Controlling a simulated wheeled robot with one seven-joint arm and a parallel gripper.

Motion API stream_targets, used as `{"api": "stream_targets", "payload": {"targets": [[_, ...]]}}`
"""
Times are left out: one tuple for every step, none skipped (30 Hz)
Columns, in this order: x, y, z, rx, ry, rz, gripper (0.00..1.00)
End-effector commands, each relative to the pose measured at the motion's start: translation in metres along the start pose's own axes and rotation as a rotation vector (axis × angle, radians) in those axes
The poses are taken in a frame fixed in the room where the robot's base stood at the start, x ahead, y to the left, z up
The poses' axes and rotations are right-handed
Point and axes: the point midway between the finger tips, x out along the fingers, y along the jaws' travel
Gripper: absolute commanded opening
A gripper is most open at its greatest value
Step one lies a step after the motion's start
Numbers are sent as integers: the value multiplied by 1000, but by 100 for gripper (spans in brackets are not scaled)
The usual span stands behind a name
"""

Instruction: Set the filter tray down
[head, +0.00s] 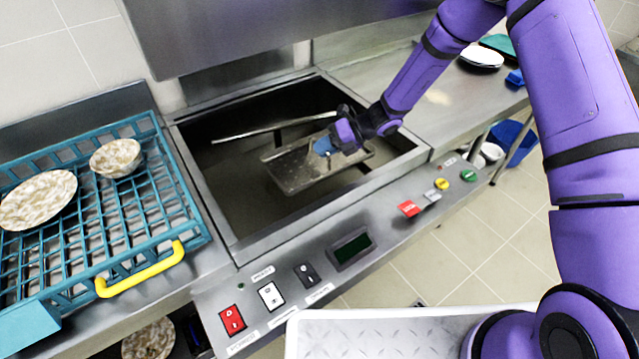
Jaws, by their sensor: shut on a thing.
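The filter tray (296,173) is a flat grey metal tray with small holes, inside the open sink-like basin (222,203). My gripper (327,146) reaches into the basin from the upper right and is shut on the tray by a blue part at its upper side. The arm and gripper hide some of the tray's right part. I cannot tell whether the tray touches anything beneath it.
A teal dish rack (165,215) with a yellow handle holds a plate (38,200) and a bowl (116,157) at left. A control panel (352,248) with switches runs along the front. A metal bar (250,133) crosses the basin's back. Counter at right holds dishes (481,57).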

Motion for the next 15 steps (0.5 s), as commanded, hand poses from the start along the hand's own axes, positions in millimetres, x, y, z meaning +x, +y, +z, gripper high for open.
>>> {"api": "stream_targets", "payload": {"targets": [[3, -3, -1, -2, 5, 3, 0], [5, -6, -2, -3, 8, 3, 0], [9, -10, -4, -3, 9, 4, 0], [11, -15, -6, -3, 10, 4, 0], [14, -19, -8, -2, 10, 5, 0], [18, -25, -10, -2, 10, 5, 0], [20, -30, -11, -3, 10, 5, 0], [23, -34, -12, -2, 9, 5, 0], [26, -38, -13, -3, 8, 4, 0], [28, -42, -14, -4, 8, 4, 0], [29, -44, -15, -4, 8, 4, 0], [31, -47, -16, -4, 8, 4, 0], [32, -48, -16, -4, 7, 4, 0], [32, -50, -17, -4, 7, 4, 0], [33, -51, -17, -5, 7, 4, 0]]}}
